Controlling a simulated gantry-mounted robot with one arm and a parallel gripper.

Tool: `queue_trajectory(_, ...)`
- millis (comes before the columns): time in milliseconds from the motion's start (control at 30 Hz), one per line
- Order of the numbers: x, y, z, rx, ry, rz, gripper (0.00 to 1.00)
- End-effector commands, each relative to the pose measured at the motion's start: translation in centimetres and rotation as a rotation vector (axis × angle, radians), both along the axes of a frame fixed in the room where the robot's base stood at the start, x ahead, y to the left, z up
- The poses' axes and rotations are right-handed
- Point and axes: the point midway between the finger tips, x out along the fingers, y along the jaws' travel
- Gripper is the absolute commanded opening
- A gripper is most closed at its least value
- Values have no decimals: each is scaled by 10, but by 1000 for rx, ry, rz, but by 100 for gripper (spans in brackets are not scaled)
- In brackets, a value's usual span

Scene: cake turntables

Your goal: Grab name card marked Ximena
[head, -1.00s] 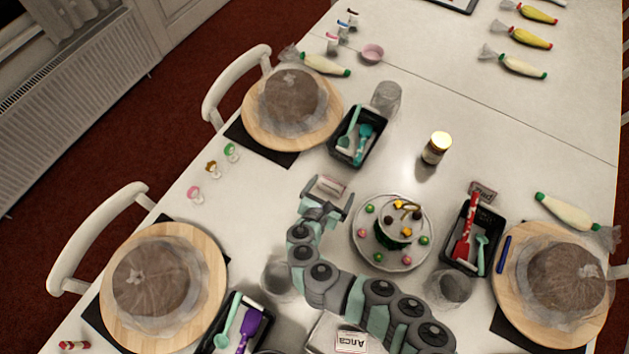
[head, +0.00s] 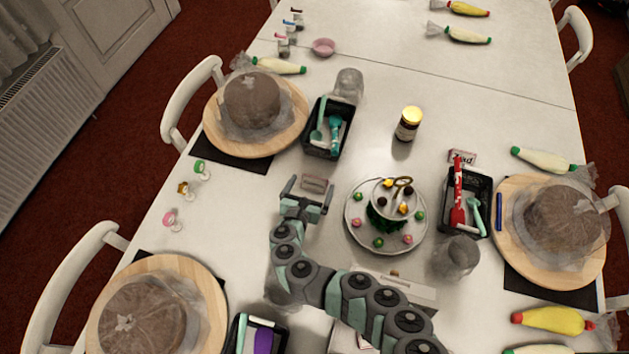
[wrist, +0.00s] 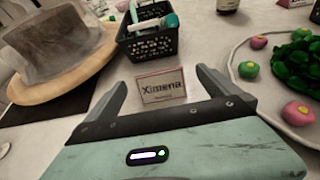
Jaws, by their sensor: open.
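The name card marked Ximena (wrist: 162,87) stands on the white table, its dark lettering readable in the wrist view. In the head view the card (head: 316,183) is seen from above, just beyond my gripper (head: 307,188). My gripper is open, and in the wrist view its two fingers (wrist: 163,88) are spread to the left and right of the card. The card appears between or just ahead of the fingertips. I cannot tell whether either finger touches it.
A black basket (head: 311,142) with teal tools stands beyond the card. A plate (head: 353,233) with green and pink sweets lies to the right. A covered cake on a wooden turntable (head: 293,127) is at the upper left. A jar (head: 408,124) stands farther back.

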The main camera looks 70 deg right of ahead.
Motion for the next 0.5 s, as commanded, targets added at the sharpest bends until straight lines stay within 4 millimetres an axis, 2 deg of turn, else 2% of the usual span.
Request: queue_trajectory(500, 8, -45, -17, -1, 0, -3, 100)
